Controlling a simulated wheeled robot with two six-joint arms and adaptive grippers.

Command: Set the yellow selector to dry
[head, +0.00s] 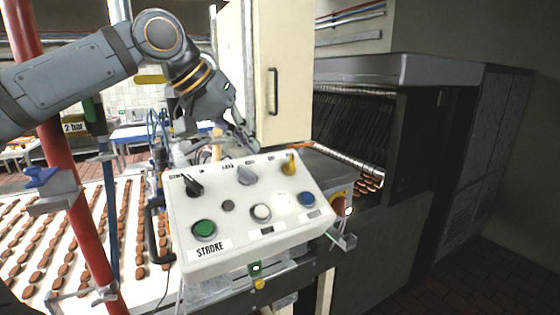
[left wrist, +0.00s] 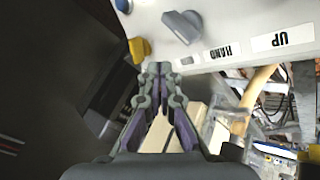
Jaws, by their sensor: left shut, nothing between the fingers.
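The yellow selector (head: 289,165) is a small knob at the top right of the white control panel (head: 185,255). It also shows in the left wrist view (left wrist: 139,49), at the panel's edge. My left gripper (head: 252,146) is shut and empty above the panel's top edge, to the left of the yellow selector. In the left wrist view its fingertips (left wrist: 157,68) point toward the panel edge, just beside the yellow knob with a small gap in the picture. The knob's setting and its label cannot be read. My right gripper is not in view.
The panel also carries a grey selector (head: 246,175), a black selector (head: 193,186), a green button (head: 204,229), a white button (head: 261,212) and a blue button (head: 307,199). A cream cabinet (head: 290,90) stands close behind my left gripper. A conveyor with biscuits lies left.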

